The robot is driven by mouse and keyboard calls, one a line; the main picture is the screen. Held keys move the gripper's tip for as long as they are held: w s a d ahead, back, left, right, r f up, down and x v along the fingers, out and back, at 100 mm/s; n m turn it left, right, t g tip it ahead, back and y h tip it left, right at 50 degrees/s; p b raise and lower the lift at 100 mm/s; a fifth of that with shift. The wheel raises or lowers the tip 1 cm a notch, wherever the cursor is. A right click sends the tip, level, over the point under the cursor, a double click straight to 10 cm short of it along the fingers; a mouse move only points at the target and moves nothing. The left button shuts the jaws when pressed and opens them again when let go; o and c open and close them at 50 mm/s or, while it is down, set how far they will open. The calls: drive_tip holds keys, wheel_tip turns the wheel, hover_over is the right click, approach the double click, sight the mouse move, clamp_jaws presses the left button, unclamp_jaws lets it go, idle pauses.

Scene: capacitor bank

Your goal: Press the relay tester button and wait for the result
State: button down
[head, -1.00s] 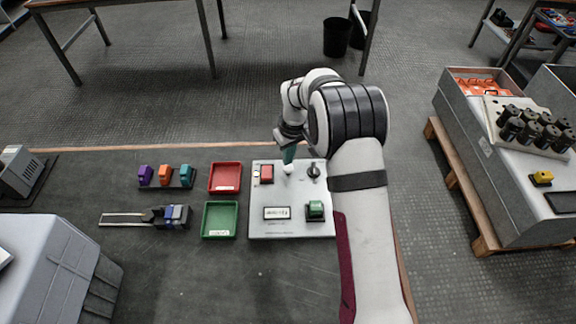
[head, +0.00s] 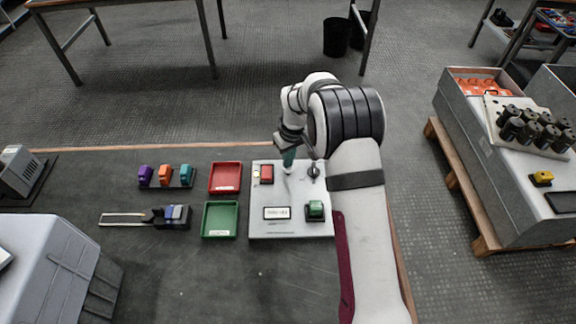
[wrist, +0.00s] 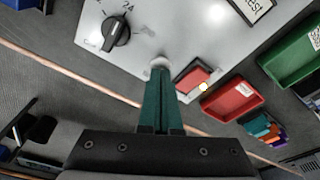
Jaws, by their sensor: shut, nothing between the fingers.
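The relay tester (head: 255,228) is a pale grey panel in the middle of the bench. It carries a red block (head: 266,174), a small lit yellow lamp (head: 256,174), a black dial (head: 314,170), a display (head: 277,213) and a green block (head: 315,209). My gripper (head: 289,160) has dark green fingers, shut and empty, pointing down over the panel's upper middle. In the wrist view its fingertips (wrist: 160,75) meet a small whitish round button (wrist: 158,62), between the dial (wrist: 115,33) and red block (wrist: 193,77). Firm contact cannot be told.
A red tray (head: 225,191) and a green tray (head: 206,220) stand left of the tester. Purple, orange and teal relays (head: 165,175) sit in a rack further left. A dark holder (head: 172,215) lies below the rack. My arm covers the bench right of the tester.

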drive_tip(key=shift+f, duration=0.75)
drive_tip(key=shift+r, duration=3.5)
drive_tip(key=s+d+r+m, duration=0.3)
drive_tip(key=s+r+m, duration=0.1)
drive_tip(key=s+r, duration=0.55)
drive_tip(key=s+d+r+m+g+y, duration=0.1)
drive_tip(key=s+m, duration=0.6)
drive_tip(key=s, duration=2.1)
drive_tip(key=shift+d+r+m+g, duration=0.3)
drive_tip(key=shift+d+g, duration=0.1)
